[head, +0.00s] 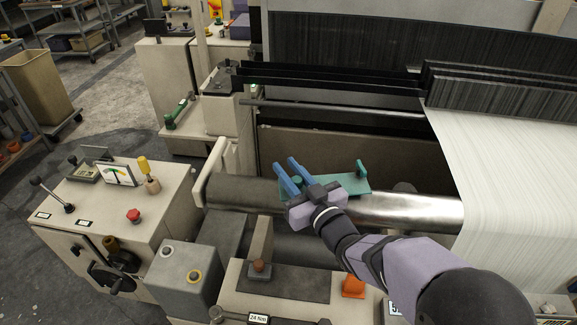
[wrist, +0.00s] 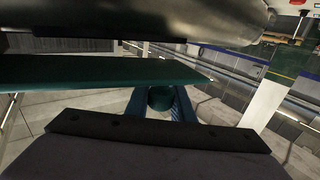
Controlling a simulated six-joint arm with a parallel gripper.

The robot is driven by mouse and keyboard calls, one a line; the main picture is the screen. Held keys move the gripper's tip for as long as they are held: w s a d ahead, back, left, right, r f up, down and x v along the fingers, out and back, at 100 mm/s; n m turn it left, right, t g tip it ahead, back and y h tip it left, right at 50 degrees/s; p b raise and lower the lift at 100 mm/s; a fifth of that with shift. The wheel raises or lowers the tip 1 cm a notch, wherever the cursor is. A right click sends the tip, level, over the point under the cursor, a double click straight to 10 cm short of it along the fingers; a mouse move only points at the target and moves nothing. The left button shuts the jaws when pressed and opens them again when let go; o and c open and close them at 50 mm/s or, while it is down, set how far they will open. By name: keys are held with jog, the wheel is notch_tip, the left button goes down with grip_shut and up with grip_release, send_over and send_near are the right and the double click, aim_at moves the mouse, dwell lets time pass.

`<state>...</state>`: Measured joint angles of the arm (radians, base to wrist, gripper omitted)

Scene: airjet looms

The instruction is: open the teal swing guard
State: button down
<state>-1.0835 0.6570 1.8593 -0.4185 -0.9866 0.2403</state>
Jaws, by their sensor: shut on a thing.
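The teal swing guard (head: 343,184) is a flat teal plate in front of the polished roller, with a small upright teal post at its right end. My gripper (head: 285,164) is at the guard's left part, its blue fingers pointing up and to the left. In the wrist view the guard (wrist: 95,72) runs across as a dark teal plate. There, my gripper (wrist: 161,92) is shut on a round teal knob (wrist: 160,98) just below the plate's edge.
The metal roller (head: 415,208) lies close behind the guard. White warp threads (head: 500,165) spread at the right. A control cabinet (head: 75,205) with levers and a red button stands at the left. A grey box (head: 185,280) and an orange block (head: 353,285) are in front.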

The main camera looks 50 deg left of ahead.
jog(key=s+d+n+g+h, duration=0.1)
jog(key=d+n+g+h, duration=0.4)
jog(key=d+n+g, duration=0.6)
jog(key=shift+d+g+h, duration=0.3)
jog(key=shift+d+g, duration=2.1)
jog(key=shift+d, duration=0.2)
jog(key=shift+r, duration=0.1)
jog(key=c, duration=1.5)
grip_release()
jog(key=shift+s, duration=0.1)
jog(key=shift+c, duration=0.2)
